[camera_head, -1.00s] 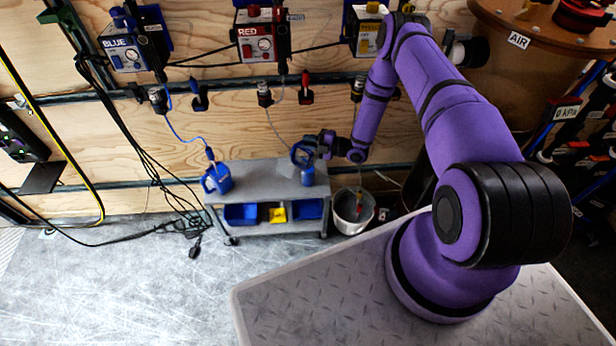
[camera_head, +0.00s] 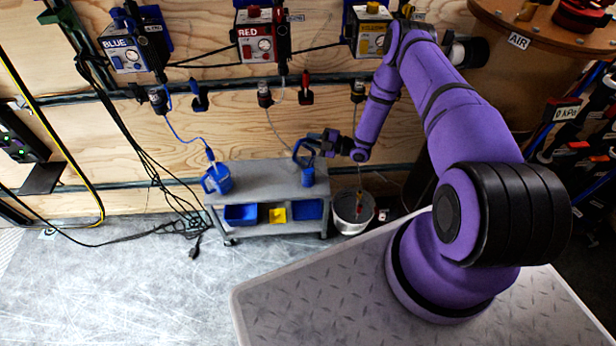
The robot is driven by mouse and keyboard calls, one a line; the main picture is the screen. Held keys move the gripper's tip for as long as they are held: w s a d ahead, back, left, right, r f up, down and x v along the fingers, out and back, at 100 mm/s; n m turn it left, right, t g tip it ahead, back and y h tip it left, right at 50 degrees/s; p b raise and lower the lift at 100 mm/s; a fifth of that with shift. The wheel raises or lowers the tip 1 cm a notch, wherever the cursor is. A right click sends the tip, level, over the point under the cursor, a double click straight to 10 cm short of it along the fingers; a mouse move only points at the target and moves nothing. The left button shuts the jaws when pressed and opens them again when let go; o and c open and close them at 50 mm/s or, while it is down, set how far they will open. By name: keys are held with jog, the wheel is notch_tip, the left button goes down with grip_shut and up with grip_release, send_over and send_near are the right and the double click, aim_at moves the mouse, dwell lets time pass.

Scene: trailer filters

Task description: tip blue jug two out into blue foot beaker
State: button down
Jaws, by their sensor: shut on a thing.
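My gripper (camera_head: 312,147) is shut on a blue jug (camera_head: 301,152), of which a curved blue outline shows, above the right end of the grey cart. The jug's tilt and contents are too small to tell. A small blue vessel (camera_head: 308,177), which looks like the blue foot beaker, stands on the cart top just below the held jug. I cannot tell whether the two touch. Another blue jug (camera_head: 216,180) stands at the left end of the cart with a blue hose above it.
The grey cart (camera_head: 262,176) stands against the plywood wall, with blue bins (camera_head: 240,214) and a yellow bin (camera_head: 278,215) below. A white bucket (camera_head: 354,212) stands right of it. Blue, red and yellow pump boxes hang above. The cart top's middle is clear.

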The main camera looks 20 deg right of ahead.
jog(key=shift+w+d+f+m+t+y+b, duration=0.2)
jog(key=shift+w+d+m+b, duration=0.2)
jog(key=shift+d+m, duration=0.3)
jog(key=shift+w+d+f+m+t+y+b, duration=0.1)
jog(key=shift+w+d+f+m+y+b, duration=0.2)
jog(key=shift+d+m, duration=0.4)
dwell(0.7)
jog(key=shift+r+b, duration=0.1)
jog(key=shift+b, duration=0.3)
dwell(0.4)
